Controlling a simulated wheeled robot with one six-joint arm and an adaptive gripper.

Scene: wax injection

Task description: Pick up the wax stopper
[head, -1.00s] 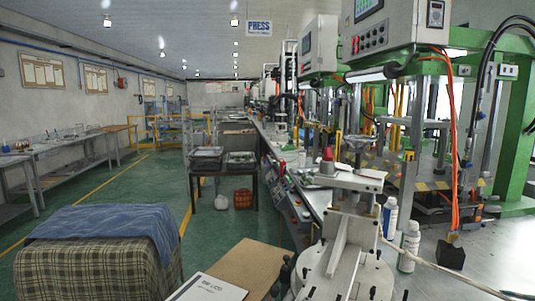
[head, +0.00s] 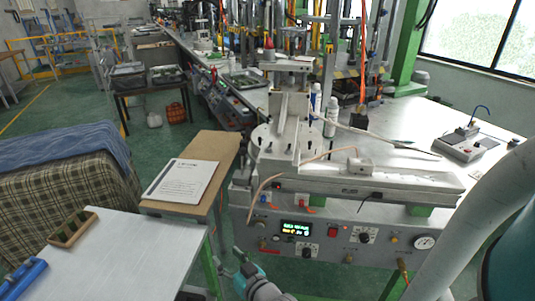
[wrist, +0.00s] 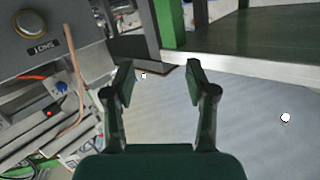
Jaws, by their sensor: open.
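My gripper (wrist: 160,78) is open and empty in the wrist view, its two dark green fingers spread over a grey surface. I cannot pick out the wax stopper with certainty. A small red cone-shaped piece (head: 268,53) stands on top of the wax injection machine in the head view, and I cannot tell whether it is the stopper. Two small white round spots show on the grey surface in the wrist view, one between the fingers (wrist: 143,76) and one at the right (wrist: 285,117); what they are is unclear.
The injection machine's control panel (head: 335,232) faces me. White bottles (head: 330,117) stand behind its round plate. A brown board (head: 195,207) carries a printed sheet (head: 182,180).

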